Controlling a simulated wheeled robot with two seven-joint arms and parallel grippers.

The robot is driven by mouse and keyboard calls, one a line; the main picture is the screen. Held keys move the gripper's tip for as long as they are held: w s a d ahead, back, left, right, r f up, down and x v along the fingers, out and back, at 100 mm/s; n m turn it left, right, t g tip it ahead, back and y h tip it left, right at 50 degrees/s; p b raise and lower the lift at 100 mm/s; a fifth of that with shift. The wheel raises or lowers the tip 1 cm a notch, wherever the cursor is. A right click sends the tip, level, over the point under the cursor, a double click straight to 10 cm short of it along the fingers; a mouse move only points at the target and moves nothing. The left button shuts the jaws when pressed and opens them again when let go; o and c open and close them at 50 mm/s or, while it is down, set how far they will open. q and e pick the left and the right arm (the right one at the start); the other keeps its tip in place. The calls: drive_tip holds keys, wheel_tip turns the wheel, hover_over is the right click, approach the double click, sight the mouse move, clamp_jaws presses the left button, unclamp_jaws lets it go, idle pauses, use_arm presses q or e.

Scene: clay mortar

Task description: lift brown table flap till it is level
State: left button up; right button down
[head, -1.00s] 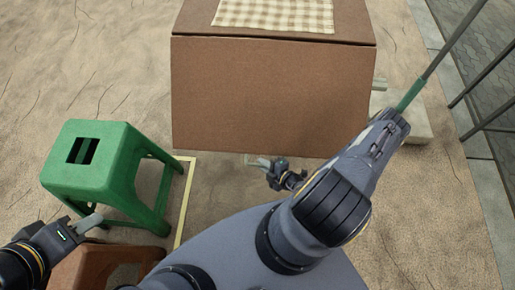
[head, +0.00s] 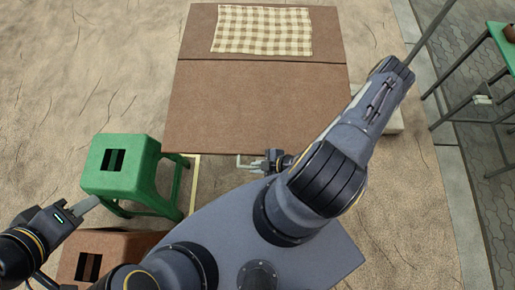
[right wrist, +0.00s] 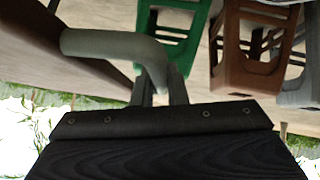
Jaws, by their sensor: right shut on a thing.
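The brown table flap (head: 258,105) hangs off the front of the brown table top (head: 195,30). Its sides run nearly in line with the table's sides; I cannot tell whether it is exactly level. A pale bent handle (head: 246,163) sticks out below its front edge. My right gripper (head: 262,164) is shut on this handle, partly hidden by my arm. In the right wrist view the grey handle (right wrist: 115,45) runs from the flap (right wrist: 60,60) into the fingers.
A checked cloth (head: 262,30) lies on the table top. The green stool (head: 122,165) and a brown stool (head: 105,255) stand at the left. A green table (head: 500,45) is at the far right. Open ground lies left of the table.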

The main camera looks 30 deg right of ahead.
drive_tip(key=shift+s+r+p, duration=0.1)
drive_tip(key=shift+r+p, duration=0.35)
drive_tip(key=shift+r, duration=0.55)
drive_tip(key=c, duration=1.5)
unclamp_jaws()
drive_tip(key=shift+o, duration=0.2)
drive_tip(key=p+v, duration=0.3)
drive_tip(key=v, duration=0.4)
drive_tip(key=shift+d+r, duration=0.3)
